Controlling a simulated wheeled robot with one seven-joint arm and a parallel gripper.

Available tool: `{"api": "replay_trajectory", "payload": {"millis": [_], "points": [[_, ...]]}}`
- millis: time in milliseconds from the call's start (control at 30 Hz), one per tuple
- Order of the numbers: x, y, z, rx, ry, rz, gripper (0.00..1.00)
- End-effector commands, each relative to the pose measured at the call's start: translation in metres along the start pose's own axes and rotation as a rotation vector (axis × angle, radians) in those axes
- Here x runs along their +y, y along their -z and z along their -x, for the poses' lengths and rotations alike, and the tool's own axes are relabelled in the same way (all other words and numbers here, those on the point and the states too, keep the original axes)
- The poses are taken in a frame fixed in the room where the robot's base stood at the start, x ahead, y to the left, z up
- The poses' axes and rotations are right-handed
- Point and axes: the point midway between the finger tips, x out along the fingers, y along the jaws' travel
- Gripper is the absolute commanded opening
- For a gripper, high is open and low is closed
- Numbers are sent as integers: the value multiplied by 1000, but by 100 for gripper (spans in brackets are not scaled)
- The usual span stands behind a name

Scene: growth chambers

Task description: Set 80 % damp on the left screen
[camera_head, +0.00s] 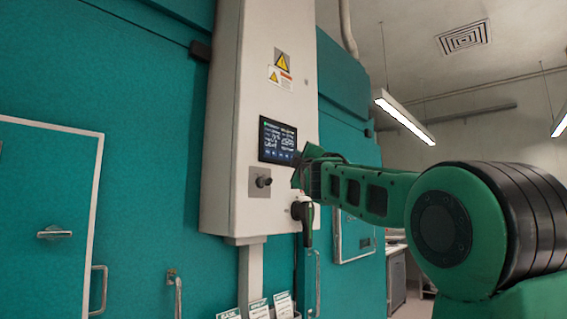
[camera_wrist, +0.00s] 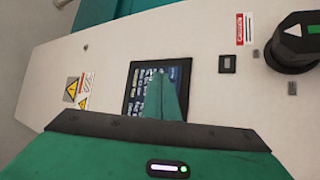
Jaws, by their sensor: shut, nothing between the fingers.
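The screen (camera_head: 277,139) is a small dark touch panel with white text, set in a tall pale control box (camera_head: 228,110). It also shows in the wrist view (camera_wrist: 133,84), turned on its side, with its text too small to read. My green gripper (camera_head: 299,172) is at the lower right corner of the screen in the head view. In the wrist view its shut finger (camera_wrist: 166,100) overlaps the screen and hides part of it. I cannot tell whether the fingertip touches the glass. Nothing shows between the fingers.
Warning labels (camera_head: 280,68) are above the screen. Teal chamber walls (camera_head: 140,90) with a door (camera_head: 50,200) stand behind.

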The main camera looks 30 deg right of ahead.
Motion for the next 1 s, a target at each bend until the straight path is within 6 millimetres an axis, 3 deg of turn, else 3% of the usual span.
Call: {"api": "replay_trajectory", "payload": {"millis": [267,1000], "points": [[-10,10,-11,1,2,-2,0],[-10,10,-12,1,1,-1,0]]}}
